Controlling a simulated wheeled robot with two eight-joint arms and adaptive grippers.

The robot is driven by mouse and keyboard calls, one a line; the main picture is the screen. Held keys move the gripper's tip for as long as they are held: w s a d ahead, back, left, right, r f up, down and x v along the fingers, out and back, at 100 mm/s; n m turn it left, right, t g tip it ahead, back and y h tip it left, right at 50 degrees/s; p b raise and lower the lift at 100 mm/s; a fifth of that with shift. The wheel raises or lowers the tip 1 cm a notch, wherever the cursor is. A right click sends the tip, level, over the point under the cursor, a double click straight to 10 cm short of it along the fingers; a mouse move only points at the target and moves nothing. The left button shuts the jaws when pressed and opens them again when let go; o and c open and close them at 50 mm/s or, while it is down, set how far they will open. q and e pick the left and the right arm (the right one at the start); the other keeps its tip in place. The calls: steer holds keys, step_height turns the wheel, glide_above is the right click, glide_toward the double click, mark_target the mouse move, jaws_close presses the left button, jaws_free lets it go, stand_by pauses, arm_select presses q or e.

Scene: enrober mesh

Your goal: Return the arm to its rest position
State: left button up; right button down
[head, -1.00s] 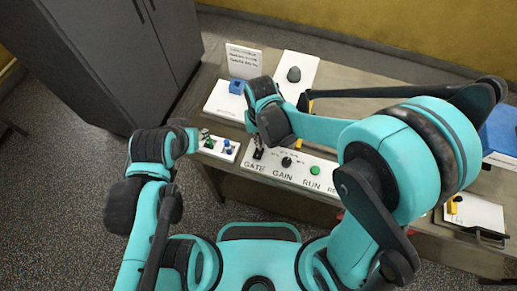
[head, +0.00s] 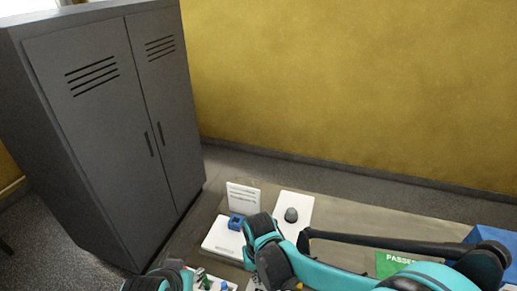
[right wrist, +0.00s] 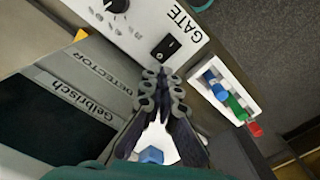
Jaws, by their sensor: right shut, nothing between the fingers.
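My right arm crosses the lower right of the head view. Its wrist is in view at the bottom, but its fingertips are hardly visible there. In the right wrist view my right gripper (right wrist: 161,82) has its fingers together with nothing between them. It is in front of the white control panel (right wrist: 145,28), near the black GATE switch (right wrist: 166,47). Part of my left arm shows at the bottom left of the head view. The fingers of my left gripper (head: 198,277) are too small and cut off to read.
A white base with a blue block (head: 236,221), a text card (head: 243,196) and a white plate with a dark knob (head: 291,214) stand on the table. A green sign (head: 393,264) and blue box (head: 492,238) are at right. A grey cabinet (head: 110,120) stands left.

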steer(key=s+d+r+m+t+b, duration=0.1)
steer(key=s+d+t+b, duration=0.1)
steer(key=d+b, duration=0.3)
steer(key=s+d+r+m+t+b, duration=0.1)
steer(key=s+d+t+b, duration=0.2)
steer(key=d, duration=0.9)
steer(key=shift+d+r+t+b, duration=0.25)
steer(key=shift+d+t+b, duration=0.15)
steer(key=shift+t+b, duration=0.55)
steer(key=shift+s, duration=0.1)
